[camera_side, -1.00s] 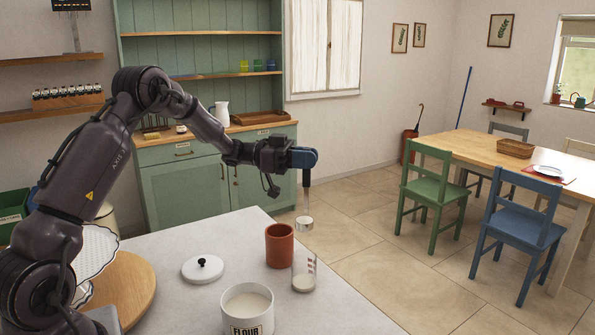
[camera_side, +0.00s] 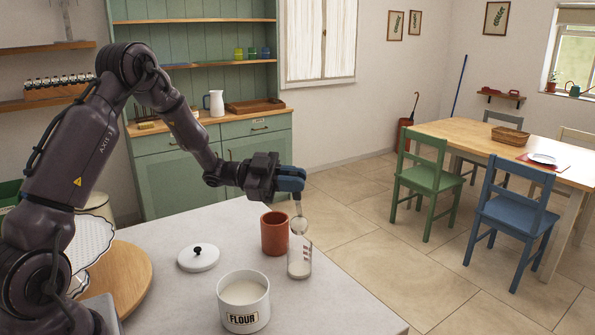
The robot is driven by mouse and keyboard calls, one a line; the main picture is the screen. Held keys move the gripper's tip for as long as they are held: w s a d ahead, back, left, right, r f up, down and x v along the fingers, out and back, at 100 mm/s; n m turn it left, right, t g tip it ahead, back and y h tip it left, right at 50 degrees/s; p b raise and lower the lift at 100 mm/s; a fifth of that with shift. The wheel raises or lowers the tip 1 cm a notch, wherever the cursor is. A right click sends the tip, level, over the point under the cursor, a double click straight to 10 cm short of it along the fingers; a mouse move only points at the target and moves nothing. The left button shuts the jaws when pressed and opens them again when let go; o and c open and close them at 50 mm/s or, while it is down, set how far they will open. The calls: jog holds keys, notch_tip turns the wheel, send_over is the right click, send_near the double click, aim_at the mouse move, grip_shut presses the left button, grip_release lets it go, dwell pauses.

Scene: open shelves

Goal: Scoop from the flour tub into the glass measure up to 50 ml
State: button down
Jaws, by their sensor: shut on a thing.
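My gripper (camera_side: 290,181) is shut on the handle of a small metal scoop (camera_side: 300,225). The scoop hangs below the fingers, just over the mouth of the glass measure (camera_side: 300,259), and its round bowl looks tipped. The measure stands upright on the counter with red marks on its side and some white flour at the bottom. The exact level against the marks is too small to read. The white flour tub (camera_side: 244,311), labelled FLOUR, stands open in front with flour inside.
A terracotta cup (camera_side: 274,234) stands close to the left of the measure. The tub's white lid (camera_side: 198,258) lies on the counter behind the tub. A round wooden board (camera_side: 126,278) is at the left. The counter (camera_side: 335,305) is clear at the front right.

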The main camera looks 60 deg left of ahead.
jog(key=s+d+f+m, duration=0.6)
jog(key=f+m, duration=0.1)
jog(key=m, duration=0.3)
jog(key=shift+s+d+f, duration=0.3)
jog(key=shift+f, duration=0.1)
jog(key=shift+r, duration=0.1)
dwell(0.3)
